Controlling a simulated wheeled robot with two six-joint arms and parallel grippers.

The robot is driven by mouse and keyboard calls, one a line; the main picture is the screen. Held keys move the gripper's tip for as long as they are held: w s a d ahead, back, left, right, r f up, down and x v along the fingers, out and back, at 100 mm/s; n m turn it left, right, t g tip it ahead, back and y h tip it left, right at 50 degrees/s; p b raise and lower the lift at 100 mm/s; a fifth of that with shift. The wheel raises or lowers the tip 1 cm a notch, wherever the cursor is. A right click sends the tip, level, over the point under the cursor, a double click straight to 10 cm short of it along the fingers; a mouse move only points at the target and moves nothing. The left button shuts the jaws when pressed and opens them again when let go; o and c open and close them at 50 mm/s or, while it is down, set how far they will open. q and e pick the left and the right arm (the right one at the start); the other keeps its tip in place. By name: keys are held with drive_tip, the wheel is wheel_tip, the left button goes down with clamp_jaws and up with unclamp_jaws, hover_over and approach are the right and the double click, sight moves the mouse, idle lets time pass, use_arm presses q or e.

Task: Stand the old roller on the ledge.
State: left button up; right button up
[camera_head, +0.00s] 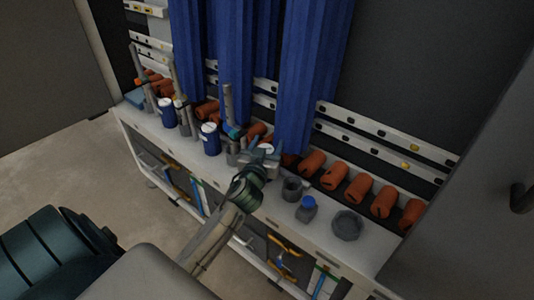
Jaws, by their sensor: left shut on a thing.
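My left gripper (266,157) is over the near part of the long pale ledge (328,235), its arm coming up from the lower left. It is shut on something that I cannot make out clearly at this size. I cannot tell which roller is the old one. My right gripper is not in view.
Several orange cylinders (357,188) line the back of the ledge. A dark grey dish (346,225), a grey cup (292,188), a blue-capped bottle (307,208) and blue canisters (210,139) stand on it. Grey upright posts (230,105) rise near the canisters. Tools are below (283,246).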

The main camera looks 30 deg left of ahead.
use_arm(q)
wheel_tip(320, 180, down, 3)
drive_tip(key=shift+r+b, duration=0.15)
drive_tip(key=shift+b, duration=0.15)
drive_tip(key=shift+f, duration=0.35)
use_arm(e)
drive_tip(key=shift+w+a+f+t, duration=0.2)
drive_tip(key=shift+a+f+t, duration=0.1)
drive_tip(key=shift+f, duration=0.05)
use_arm(q)
drive_tip(key=shift+f, duration=0.15)
drive_tip(key=o, duration=1.4)
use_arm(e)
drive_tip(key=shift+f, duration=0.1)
use_arm(q)
drive_tip(key=shift+r, duration=0.2)
